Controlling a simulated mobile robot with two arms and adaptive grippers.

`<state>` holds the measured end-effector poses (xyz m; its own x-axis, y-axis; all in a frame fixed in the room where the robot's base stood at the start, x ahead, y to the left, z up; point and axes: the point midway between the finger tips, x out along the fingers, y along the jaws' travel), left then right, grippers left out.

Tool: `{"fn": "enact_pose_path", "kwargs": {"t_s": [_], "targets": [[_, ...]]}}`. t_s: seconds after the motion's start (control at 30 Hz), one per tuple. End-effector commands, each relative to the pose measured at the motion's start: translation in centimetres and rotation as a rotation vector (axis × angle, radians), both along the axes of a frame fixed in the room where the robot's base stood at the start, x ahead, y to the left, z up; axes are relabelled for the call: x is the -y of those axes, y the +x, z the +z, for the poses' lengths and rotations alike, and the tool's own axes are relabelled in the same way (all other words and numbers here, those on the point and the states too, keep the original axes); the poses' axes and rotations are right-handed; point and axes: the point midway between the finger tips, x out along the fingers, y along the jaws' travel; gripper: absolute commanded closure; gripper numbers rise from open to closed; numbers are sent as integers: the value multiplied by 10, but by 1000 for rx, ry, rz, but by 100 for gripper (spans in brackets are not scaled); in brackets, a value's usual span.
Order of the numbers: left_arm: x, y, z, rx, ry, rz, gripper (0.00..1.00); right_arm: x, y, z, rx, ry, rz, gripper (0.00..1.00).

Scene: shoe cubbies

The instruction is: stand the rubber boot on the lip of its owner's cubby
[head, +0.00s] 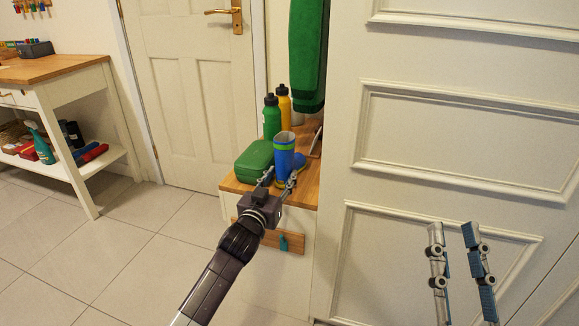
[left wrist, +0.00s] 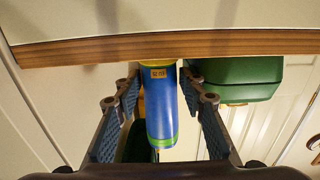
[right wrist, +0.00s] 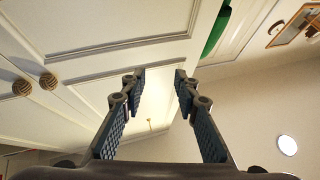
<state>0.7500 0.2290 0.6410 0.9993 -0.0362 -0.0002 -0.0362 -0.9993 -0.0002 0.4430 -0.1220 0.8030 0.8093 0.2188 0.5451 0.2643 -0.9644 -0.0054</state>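The rubber boot (head: 284,150) is blue with a green rim band and a yellow sole. It stands upright on the wooden bench top (head: 240,186). In the left wrist view, where things appear upside down, the boot (left wrist: 161,112) shows a small yellow tag whose lettering I cannot read. My left gripper (head: 279,178) is open, with one finger on either side of the boot and gaps showing between. My right gripper (head: 453,228) is open and empty in front of the white panelled front; it also shows in the right wrist view (right wrist: 160,75). I cannot make out the owner's cubby.
A green case (head: 254,160) lies left of the boot. A green bottle (head: 271,118) and a yellow bottle (head: 284,106) stand behind it. A green towel (head: 307,60) hangs above. The white panelled front (head: 470,120) closes off the right. The tiled floor at left is clear.

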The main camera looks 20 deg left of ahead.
Motion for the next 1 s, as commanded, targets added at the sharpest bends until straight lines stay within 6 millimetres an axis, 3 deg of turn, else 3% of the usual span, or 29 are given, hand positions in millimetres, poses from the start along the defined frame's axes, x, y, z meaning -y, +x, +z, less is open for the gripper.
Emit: {"fn": "enact_pose_path", "kwargs": {"t_s": [0.37,0.7,1.0], "targets": [[0,6,0,0,0,0,63,1,-7,10,55,16,2,71],[0,6,0,0,0,0,99,1,-7,10,53,15,2,71],[0,6,2,3,0,-1,100,1,-6,10,50,14,2,71]]}}
